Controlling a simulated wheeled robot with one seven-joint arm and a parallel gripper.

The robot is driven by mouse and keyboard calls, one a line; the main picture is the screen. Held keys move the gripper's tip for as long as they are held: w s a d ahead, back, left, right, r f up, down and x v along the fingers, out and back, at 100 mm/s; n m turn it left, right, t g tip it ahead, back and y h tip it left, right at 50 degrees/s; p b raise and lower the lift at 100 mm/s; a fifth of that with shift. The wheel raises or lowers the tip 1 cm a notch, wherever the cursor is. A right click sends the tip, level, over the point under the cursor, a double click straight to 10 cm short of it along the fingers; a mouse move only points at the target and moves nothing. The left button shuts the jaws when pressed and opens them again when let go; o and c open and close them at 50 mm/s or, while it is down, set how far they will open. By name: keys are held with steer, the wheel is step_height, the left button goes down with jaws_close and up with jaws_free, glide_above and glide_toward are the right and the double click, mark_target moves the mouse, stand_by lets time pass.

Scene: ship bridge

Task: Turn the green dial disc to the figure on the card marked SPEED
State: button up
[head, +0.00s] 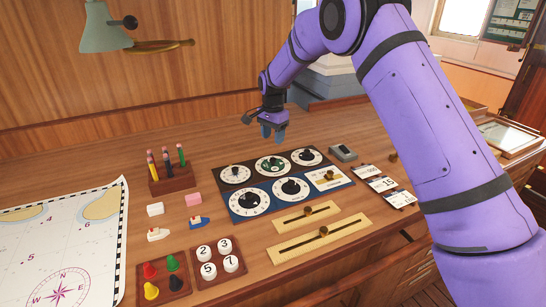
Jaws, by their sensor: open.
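The green dial disc (264,167) sits in the top row of the dark dial panel (222,190), between two white dials. It has a dark knob at its middle; its figures are too small to read. My gripper (273,136) is open and empty, pointing down above and behind the green disc, apart from it. Three small cards lie right of the panel: a back card (366,170), a middle card (383,184) that seems to read 15, and a front card (400,199). Their headings are too small to read, so I cannot tell which is marked SPEED.
White dials, a left one (235,175) and a right one (307,156), flank the green disc. A grey device (343,152) stands behind the cards. Wooden sliders (318,240) lie in front, a pencil block (170,180) and chart (50,240) to the left.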

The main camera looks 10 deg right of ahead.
mark_target(273, 159)
step_height(273, 159, down, 8)
steer(key=shift+f, duration=0.25)
steer(key=c, duration=0.9)
